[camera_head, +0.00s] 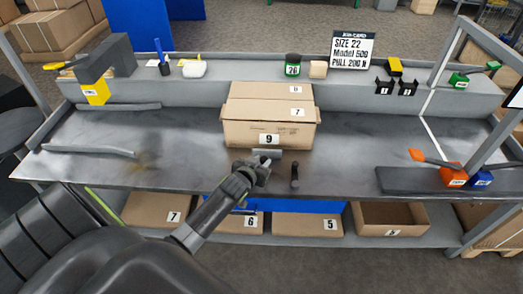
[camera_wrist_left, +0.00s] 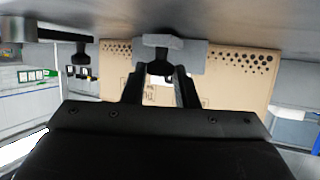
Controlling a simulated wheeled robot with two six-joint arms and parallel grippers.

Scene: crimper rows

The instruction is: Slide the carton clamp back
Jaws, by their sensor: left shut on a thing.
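The carton clamp shows as a grey pad (camera_head: 268,153) at the lower front of the cardboard carton marked 9 (camera_head: 240,132), near the front of the bench. My left gripper (camera_head: 257,168) comes in from the front and is shut on the clamp's knob. In the left wrist view the knob (camera_wrist_left: 160,63) sits between my left gripper's fingers (camera_wrist_left: 160,75), with the grey pad (camera_wrist_left: 192,52) just beyond and the carton (camera_wrist_left: 232,78) behind it. I cannot tell whether the pad touches the carton. My right gripper is not in view.
A dark upright handle (camera_head: 294,176) stands just right of the clamp, also in the left wrist view (camera_wrist_left: 82,58). Grey rails (camera_head: 90,149) lie on the left of the bench (camera_head: 190,150). Orange (camera_head: 453,174) and blue (camera_head: 481,178) blocks stand right.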

